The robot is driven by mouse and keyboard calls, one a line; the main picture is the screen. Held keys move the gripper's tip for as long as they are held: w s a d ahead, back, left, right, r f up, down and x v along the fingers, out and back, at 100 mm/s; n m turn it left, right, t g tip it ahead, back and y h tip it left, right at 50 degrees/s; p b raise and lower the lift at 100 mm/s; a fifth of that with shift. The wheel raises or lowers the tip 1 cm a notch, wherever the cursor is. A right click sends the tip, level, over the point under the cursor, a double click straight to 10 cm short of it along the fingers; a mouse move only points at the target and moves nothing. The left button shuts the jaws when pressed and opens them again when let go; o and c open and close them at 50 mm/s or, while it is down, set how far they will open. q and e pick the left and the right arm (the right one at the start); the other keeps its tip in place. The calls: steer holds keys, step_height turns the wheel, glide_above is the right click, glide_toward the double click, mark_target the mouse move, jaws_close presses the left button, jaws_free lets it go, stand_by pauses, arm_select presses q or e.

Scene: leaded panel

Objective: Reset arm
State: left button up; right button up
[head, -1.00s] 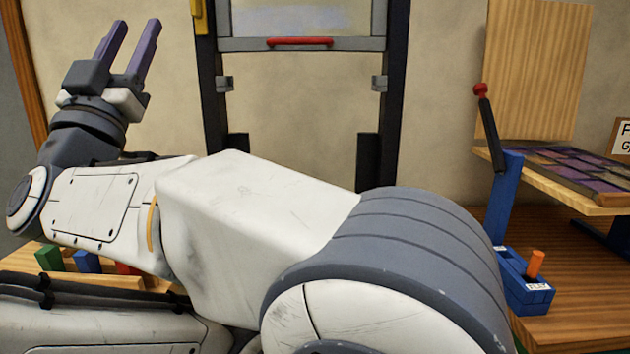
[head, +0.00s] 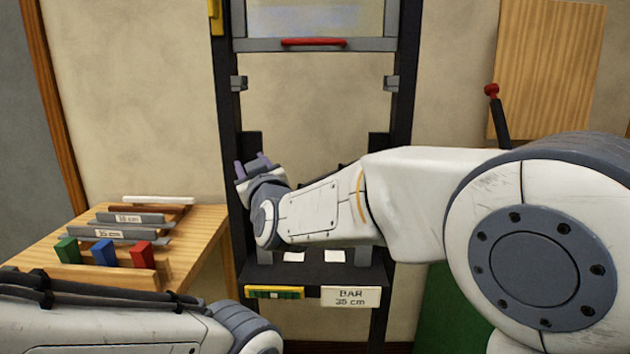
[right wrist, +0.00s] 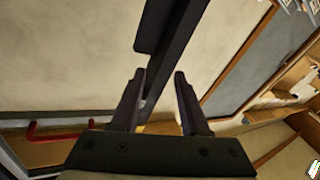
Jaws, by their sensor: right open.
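My right gripper (head: 251,164) is open, with its purple-grey fingers pointing up in front of the dark frame's left post. It looks empty. In the right wrist view its two fingers (right wrist: 160,76) stand apart with nothing between them. My right arm stretches across the head view from the right and hides part of the frame's lower opening. Only a part of my left arm shows at the bottom left of the head view, and its gripper is out of sight.
The dark upright frame (head: 401,100) has a red handle (head: 316,42) on its sash. A wooden table (head: 205,235) at left holds grey bars and green, blue and red blocks. A red-knobbed lever (head: 497,108) stands at right. A "BAR 35 cm" label (head: 350,297) is low on the frame.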

steer(key=s+d+f+m+g+h, duration=0.2)
steer(key=d+f+g, duration=0.2)
steer(key=d+f, duration=0.55)
steer(key=s+d+f+m+g+h, duration=0.1)
steer(key=s+d+f+g+h, duration=0.15)
steer(key=d+f, duration=0.7)
steer(key=s+d+f+m+g+h, duration=0.1)
steer(key=s+d+f+m+g, duration=0.1)
steer(key=s+d+f+g, duration=0.25)
steer(key=s+d+f+m+g+h, duration=0.1)
steer(key=s+d+f, duration=0.2)
steer(key=s+f, duration=0.35)
steer(key=s+d+f+m+g+h, duration=0.1)
steer(key=s+d+f+m+g, duration=0.2)
steer(key=s, duration=0.5)
steer(key=s+a+r+n+g+y, duration=0.1)
steer(key=s+a+r+n, duration=0.25)
steer(key=s+a, duration=0.3)
steer(key=s+a+r+n+g+y, duration=0.1)
steer(key=s+a+r+n, duration=0.2)
steer(key=s+a+n, duration=0.3)
step_height(320, 180, up, 14)
steer(key=s+m+p, duration=0.1)
steer(key=p, duration=1.2)
steer(key=shift+f+p, duration=0.25)
steer(key=shift+p, duration=0.15)
steer(key=shift+h, duration=0.25)
